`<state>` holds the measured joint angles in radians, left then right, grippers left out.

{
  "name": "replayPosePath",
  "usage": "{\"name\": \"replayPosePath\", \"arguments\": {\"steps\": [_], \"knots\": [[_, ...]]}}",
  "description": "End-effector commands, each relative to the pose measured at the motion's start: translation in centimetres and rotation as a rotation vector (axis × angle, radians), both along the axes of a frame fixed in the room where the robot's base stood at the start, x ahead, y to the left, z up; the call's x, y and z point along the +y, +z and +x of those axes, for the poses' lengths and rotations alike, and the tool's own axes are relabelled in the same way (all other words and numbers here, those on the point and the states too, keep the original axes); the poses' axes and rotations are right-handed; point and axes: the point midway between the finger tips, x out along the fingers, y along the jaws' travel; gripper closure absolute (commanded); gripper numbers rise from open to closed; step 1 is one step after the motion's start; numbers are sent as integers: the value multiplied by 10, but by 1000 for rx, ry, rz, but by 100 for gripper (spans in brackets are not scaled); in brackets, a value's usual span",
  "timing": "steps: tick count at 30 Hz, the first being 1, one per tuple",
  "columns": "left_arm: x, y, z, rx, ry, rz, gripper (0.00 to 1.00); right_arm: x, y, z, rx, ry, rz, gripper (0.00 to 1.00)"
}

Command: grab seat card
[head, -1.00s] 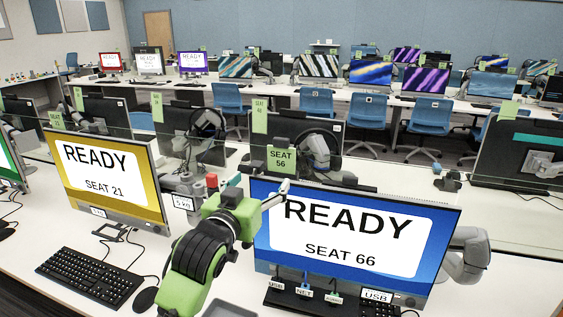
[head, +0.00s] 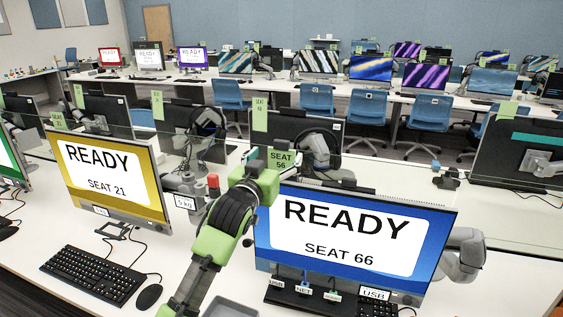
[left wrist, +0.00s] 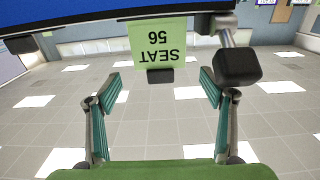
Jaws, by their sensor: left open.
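The green seat card (head: 283,159) reads SEAT 56 and stands just above the top edge of the blue SEAT 66 monitor (head: 345,238). My left gripper (head: 268,163) is at the card's left and partly covers it in the head view. In the left wrist view, the card (left wrist: 158,42) appears upside down, on a dark clip. My left gripper (left wrist: 158,92) is open and empty there, its fingers apart on either side below the card. The card lies beyond the fingertips. My right gripper is not in view.
The yellow SEAT 21 monitor (head: 115,180) stands at the left. A dark block (left wrist: 238,67) hangs right of the card in the wrist view. Another green card (head: 260,114) stands behind.

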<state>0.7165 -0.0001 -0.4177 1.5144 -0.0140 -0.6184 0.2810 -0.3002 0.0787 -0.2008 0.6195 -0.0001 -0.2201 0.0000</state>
Motion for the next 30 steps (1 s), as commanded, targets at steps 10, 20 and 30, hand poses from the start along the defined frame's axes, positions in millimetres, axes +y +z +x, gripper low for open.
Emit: {"name": "replayPosePath", "arguments": {"steps": [10, 20, 30], "knots": [[-12, 2, 36, 1, 1, 1, 25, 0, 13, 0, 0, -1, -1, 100], [-17, 1, 50, -1, 0, 1, 25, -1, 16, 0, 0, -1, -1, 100], [-16, 0, 50, 0, 0, 0, 67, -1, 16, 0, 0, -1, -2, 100]]}}
